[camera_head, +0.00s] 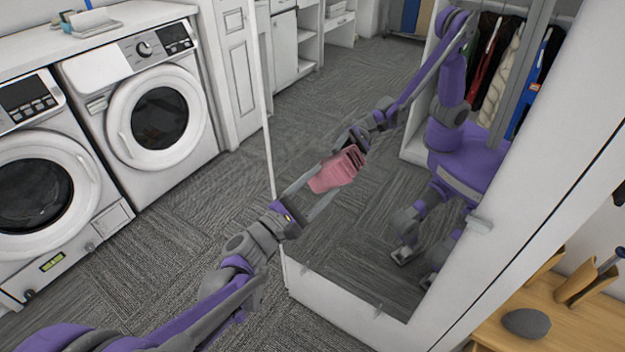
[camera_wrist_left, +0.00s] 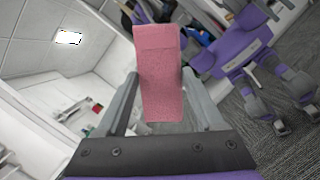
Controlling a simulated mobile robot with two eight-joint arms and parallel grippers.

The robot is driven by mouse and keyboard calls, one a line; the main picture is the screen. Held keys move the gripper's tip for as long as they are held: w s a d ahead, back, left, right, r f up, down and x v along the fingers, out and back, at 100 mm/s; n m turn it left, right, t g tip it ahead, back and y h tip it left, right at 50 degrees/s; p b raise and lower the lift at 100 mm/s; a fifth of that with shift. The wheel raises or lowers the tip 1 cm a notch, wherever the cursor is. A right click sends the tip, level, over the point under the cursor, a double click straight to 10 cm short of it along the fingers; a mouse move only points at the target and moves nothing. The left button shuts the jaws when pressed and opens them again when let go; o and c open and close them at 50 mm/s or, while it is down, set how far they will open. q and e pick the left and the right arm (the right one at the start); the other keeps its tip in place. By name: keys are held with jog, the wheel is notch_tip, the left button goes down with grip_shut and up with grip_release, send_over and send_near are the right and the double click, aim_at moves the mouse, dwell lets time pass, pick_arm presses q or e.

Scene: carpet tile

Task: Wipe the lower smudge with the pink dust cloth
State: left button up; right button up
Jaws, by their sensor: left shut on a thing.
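The pink dust cloth (camera_head: 328,179) is between the fingers of my left gripper (camera_head: 322,186), which is shut on it. It is held up at the tall mirror (camera_head: 335,270). Its reflection meets or nearly meets it; I cannot tell whether it touches the glass. In the left wrist view the cloth (camera_wrist_left: 160,85) stands up between the two fingers of the gripper (camera_wrist_left: 160,78) and covers part of the mirror. I cannot clearly make out the lower smudge; the cloth or the reflections may hide it. My right gripper does not show directly.
A washing machine (camera_head: 158,115) and another (camera_head: 40,190) stand at left under a white counter (camera_head: 120,22). A wooden bench (camera_head: 575,325) with a grey stone-like object (camera_head: 526,323) is at lower right. The mirror reflects my purple body and hanging clothes.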

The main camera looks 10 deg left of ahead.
pick_arm(q)
jog(key=shift+s+d, duration=0.65)
jog(key=shift+d, duration=1.25)
jog(key=w+a, duration=0.2)
jog(key=a, duration=0.5)
jog(key=shift+w, duration=0.3)
jog(key=s+a, duration=0.2)
jog(key=s, duration=0.3)
jog(key=shift+s+p, duration=0.35)
jog(key=shift+p, duration=0.05)
jog(key=shift+s+a, duration=0.25)
jog(key=shift+s, duration=0.45)
jog(key=shift+s+a, duration=0.25)
jog(key=shift+s, duration=0.45)
